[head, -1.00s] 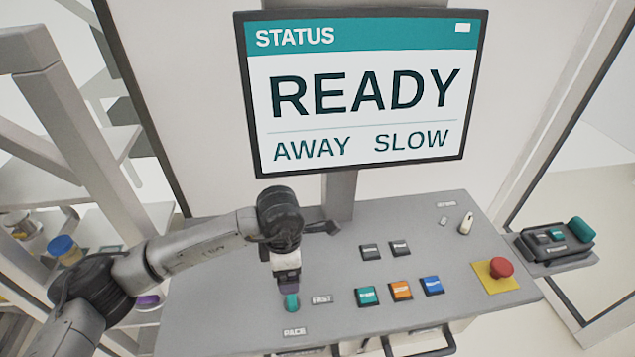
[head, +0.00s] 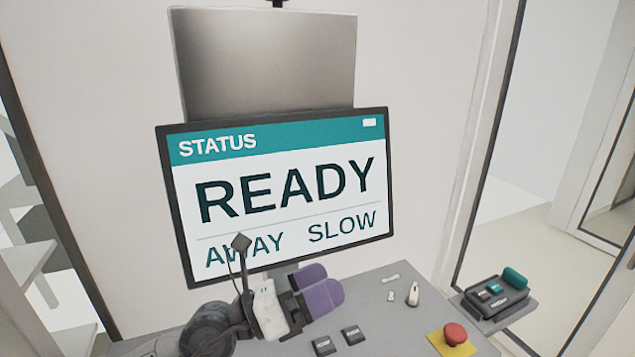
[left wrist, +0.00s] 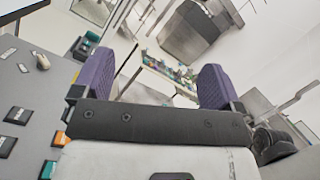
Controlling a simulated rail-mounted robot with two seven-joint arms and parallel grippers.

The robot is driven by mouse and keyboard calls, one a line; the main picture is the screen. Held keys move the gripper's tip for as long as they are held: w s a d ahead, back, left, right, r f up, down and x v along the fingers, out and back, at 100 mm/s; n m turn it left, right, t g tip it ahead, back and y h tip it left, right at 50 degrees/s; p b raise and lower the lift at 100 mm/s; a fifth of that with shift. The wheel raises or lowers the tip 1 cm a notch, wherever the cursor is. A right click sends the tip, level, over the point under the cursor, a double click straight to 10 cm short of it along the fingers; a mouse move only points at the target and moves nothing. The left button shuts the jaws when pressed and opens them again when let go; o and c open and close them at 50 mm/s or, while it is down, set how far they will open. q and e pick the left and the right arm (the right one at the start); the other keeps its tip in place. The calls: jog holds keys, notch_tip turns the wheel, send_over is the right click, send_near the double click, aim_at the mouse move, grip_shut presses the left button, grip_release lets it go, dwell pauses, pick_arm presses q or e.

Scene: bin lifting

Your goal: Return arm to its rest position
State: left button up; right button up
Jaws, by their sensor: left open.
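My left gripper (head: 322,292) is raised above the back of the grey control panel (head: 385,318), in front of the lower part of the status screen. Its two purple fingers point to the right in the head view. In the left wrist view the fingers (left wrist: 155,85) stand wide apart with nothing between them. The status screen (head: 285,185) reads READY, AWAY and SLOW; my gripper and wrist cover a little of its bottom edge. My right gripper is not in view.
A red stop button (head: 455,334) sits on a yellow plate at the panel's right. Two dark buttons (head: 337,341) lie just below my gripper. A small teal-and-black box (head: 497,292) rests on a side shelf. Shelving (head: 25,255) stands at the left.

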pick_arm(q)
jog(key=a+r+n+t+y, duration=0.3)
jog(key=a+r+n+t, duration=0.1)
jog(key=r+n+t, duration=0.4)
jog(key=a+r+n+t+y, duration=0.3)
jog(key=a+r+n+t, duration=0.2)
jog(key=n+t, duration=0.45)
jog(key=a+f+n+y, duration=0.3)
jog(key=a+n+y, duration=0.2)
jog(key=n+y, duration=0.85)
jog(key=s+a+f+n+g, duration=0.25)
jog(key=s+f+g, duration=0.2)
jog(key=f, duration=0.65)
jog(key=s+a+f+n+g, duration=0.25)
jog(key=f+n+g, duration=0.2)
jog(key=f, duration=0.65)
jog(key=s+a+f+n+g, duration=0.2)
jog(key=s+f+g, duration=0.3)
jog(key=f, duration=0.6)
jog(key=s+f+n+g, duration=0.2)
jog(key=s+f+g, duration=0.5)
jog(key=s+f, duration=1.35)
notch_tip(320, 180, up, 21)
jog(key=p, duration=2)
jog(key=shift+s+a+r+p, duration=0.15)
jog(key=shift+s+a+p, duration=0.15)
jog(key=shift+a, duration=0.15)
